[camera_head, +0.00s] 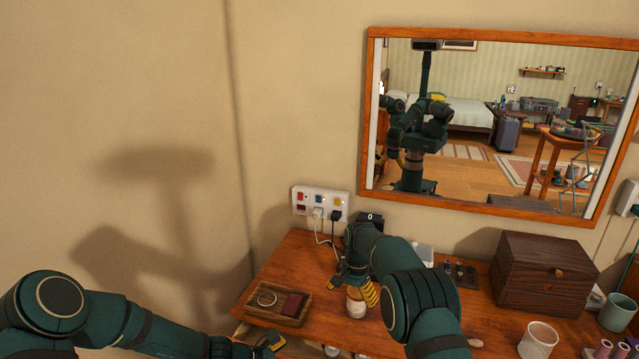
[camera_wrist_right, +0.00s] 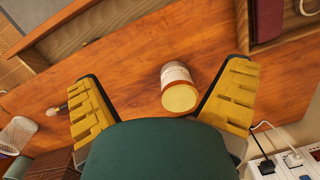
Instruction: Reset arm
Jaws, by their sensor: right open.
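My right gripper (camera_head: 362,288) is low over the wooden dresser top, beside a small jar (camera_head: 356,303) with a pale body. In the right wrist view the gripper (camera_wrist_right: 160,104) is open, its two yellow-padded fingers wide apart. The jar (camera_wrist_right: 178,88) shows in the gap between them, nearer the right finger, and neither finger touches it in the picture. My left arm comes in at the bottom left. My left gripper (camera_head: 270,343) shows only in part at the dresser's front edge, with a bit of yellow pad; its opening is not clear.
A wooden tray (camera_head: 302,316) with a dark red item stands left of the jar. A power strip (camera_head: 321,203) with plugged cables is on the wall. A framed mirror (camera_head: 500,206) hangs above.

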